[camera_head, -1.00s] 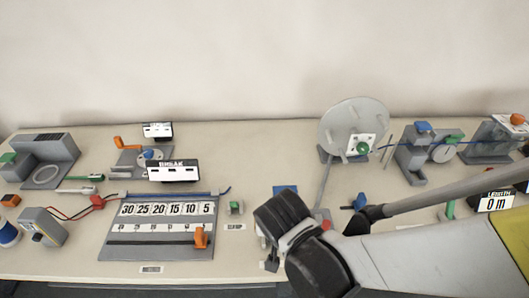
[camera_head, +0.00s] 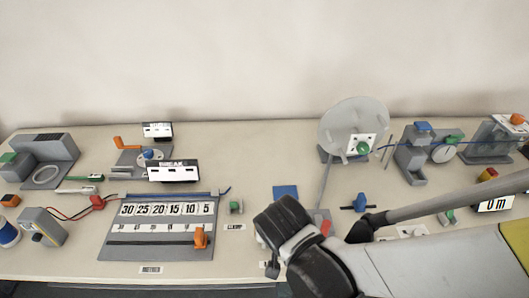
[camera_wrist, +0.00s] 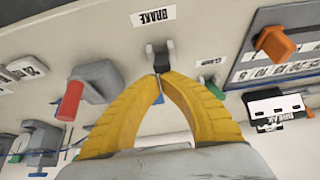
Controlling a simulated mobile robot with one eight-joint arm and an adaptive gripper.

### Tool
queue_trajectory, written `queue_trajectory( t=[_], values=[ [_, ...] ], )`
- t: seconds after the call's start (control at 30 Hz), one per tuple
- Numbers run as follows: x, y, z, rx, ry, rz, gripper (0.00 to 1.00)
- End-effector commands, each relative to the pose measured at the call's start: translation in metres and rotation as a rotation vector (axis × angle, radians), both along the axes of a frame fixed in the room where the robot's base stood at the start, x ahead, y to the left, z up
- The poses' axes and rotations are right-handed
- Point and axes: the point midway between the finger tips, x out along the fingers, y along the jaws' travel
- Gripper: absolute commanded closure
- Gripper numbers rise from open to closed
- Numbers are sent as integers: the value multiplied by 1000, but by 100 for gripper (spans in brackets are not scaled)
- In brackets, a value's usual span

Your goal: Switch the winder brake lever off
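The winder brake lever (camera_wrist: 159,54) is a small dark lever in a grey bracket, just below the BRAKE label (camera_wrist: 153,17) in the wrist view. My gripper (camera_wrist: 158,74) has two yellow fingers whose tips meet right at the lever's near end. The tips look shut and against or very close to the lever; I cannot tell whether they touch it or whether any of it is between them. In the head view my wrist covers the fingers and most of the lever's place; a small grey part (camera_head: 271,268) shows beside it near the table's front edge.
A green-topped block (camera_head: 236,207) and a CLAMP label (camera_head: 236,227) are left of my wrist. A numbered board with an orange slider (camera_head: 200,238) is farther left. A blue square (camera_head: 285,192) and a large grey disc (camera_head: 340,125) are behind. A red handle (camera_wrist: 70,100) is near my fingers.

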Motion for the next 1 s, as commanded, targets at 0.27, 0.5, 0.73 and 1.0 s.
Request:
queue_trajectory(
  t=[0.27,0.5,0.73,1.0],
  values=[
    [32,1,23,1,0,-3,100],
    [-13,3,62,0,-1,4,100],
    [-39,4,82,-1,0,3,100],
    [-45,4,85,0,0,1,100]
  ],
)
